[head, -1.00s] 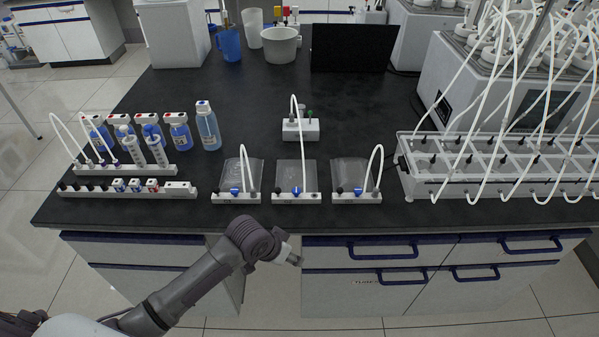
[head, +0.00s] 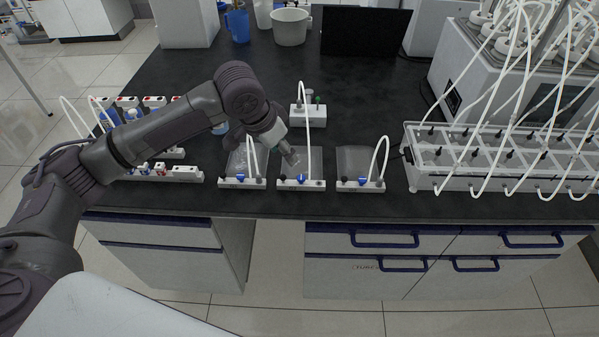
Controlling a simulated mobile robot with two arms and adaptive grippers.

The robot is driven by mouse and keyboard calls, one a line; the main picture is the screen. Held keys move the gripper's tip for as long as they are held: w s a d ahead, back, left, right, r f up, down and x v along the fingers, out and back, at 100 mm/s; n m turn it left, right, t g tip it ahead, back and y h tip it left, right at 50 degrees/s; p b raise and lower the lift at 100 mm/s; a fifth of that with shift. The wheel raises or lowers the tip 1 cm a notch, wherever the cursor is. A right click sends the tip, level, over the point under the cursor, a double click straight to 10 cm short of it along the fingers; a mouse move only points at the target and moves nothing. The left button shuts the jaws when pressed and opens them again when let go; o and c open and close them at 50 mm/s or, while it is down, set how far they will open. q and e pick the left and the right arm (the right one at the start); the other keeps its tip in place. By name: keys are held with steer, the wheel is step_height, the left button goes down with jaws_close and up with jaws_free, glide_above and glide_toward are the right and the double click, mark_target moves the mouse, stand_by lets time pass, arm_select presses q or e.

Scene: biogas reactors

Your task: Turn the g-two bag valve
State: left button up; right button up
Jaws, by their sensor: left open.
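Three clear gas bags stand in a row near the bench's front edge, each on a white base with a blue valve and a white tube. The middle bag (head: 314,162) has its blue valve (head: 302,179) at its front. The left bag (head: 237,162) has a blue valve (head: 240,179), and the right bag (head: 353,160) has one too (head: 362,181). No label is readable, so I cannot tell which is g-two. My right gripper is out of view.
A white rack (head: 415,179) with many tubes stands to the right, before a grey reactor unit (head: 455,75). A small white block (head: 318,115) with fittings is behind the middle bag. My left arm hides most bottles at the left.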

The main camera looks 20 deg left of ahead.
mark_target(301, 177)
arm_select(q)
steer(key=p+x, duration=0.1)
steer(key=x, duration=1.2)
steer(key=shift+w+d+f, duration=0.1)
steer(key=shift+w+f, duration=0.05)
steer(key=shift+f, duration=0.05)
steer(key=shift+c, duration=0.3)
jaws_close()
